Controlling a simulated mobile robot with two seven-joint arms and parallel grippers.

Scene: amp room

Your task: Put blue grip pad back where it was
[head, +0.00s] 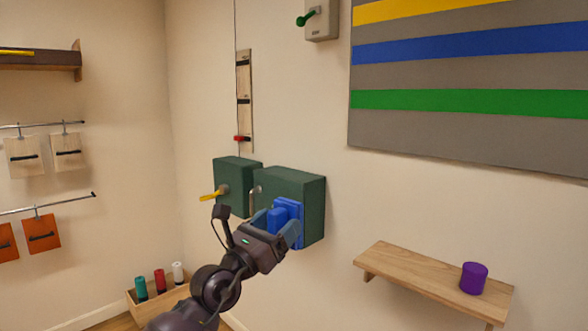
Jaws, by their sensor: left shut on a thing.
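The blue grip pad (289,212) is in front of the larger dark green wall box (308,190) in the head view. My left gripper (279,226) is shut on the pad, with its fingers on either side of it. The pad is close to the box's front face; I cannot tell whether they touch. The gripper hides part of the pad and the lower left of the box. My right gripper is not in view.
A smaller green box (235,180) with a yellow lever (212,194) adjoins on the left. A wooden shelf (420,270) with a purple cylinder (474,278) juts out at right. A wooden box (150,305) of coloured cylinders stands low at left.

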